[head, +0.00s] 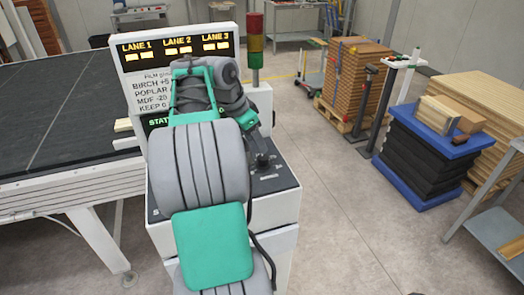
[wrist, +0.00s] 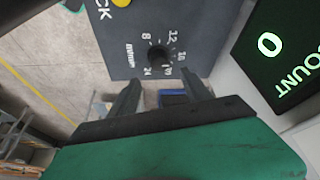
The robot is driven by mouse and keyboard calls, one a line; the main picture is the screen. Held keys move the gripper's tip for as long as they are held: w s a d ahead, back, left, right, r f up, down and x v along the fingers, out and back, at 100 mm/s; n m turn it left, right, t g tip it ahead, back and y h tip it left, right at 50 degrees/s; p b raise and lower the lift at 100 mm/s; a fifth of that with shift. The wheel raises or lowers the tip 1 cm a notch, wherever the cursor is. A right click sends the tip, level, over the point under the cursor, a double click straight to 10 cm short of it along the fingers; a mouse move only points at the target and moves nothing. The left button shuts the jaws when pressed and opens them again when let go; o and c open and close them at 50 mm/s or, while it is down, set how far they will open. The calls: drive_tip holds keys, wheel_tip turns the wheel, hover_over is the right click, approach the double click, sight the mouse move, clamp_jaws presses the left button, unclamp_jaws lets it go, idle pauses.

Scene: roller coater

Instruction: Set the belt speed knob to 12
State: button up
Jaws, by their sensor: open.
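The belt speed knob (wrist: 160,57) is a small dark round knob on a grey panel, ringed by white numbers including 8, 12, 16 and 24. The 12 mark (wrist: 173,36) lies above and slightly right of the knob in the wrist view. I cannot tell where its pointer stands. In the head view the dark knob (head: 262,161) shows on the console's sloping top, right of my arm. My gripper (wrist: 162,86) is open and empty, its two fingers spread to either side below the knob in the wrist view. My arm hides much of the console in the head view.
A lit count display (wrist: 272,55) reading 0 stands right of the panel. A yellow control (wrist: 122,3) sits at the panel's top edge. The lane sign (head: 130,50) and signal light (head: 255,45) rise behind my arm.

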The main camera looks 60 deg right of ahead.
sight(263, 157)
drive_tip(key=x, duration=0.7)
drive_tip(key=shift+f, duration=0.25)
drive_tip(key=shift+c, duration=0.4)
clamp_jaws()
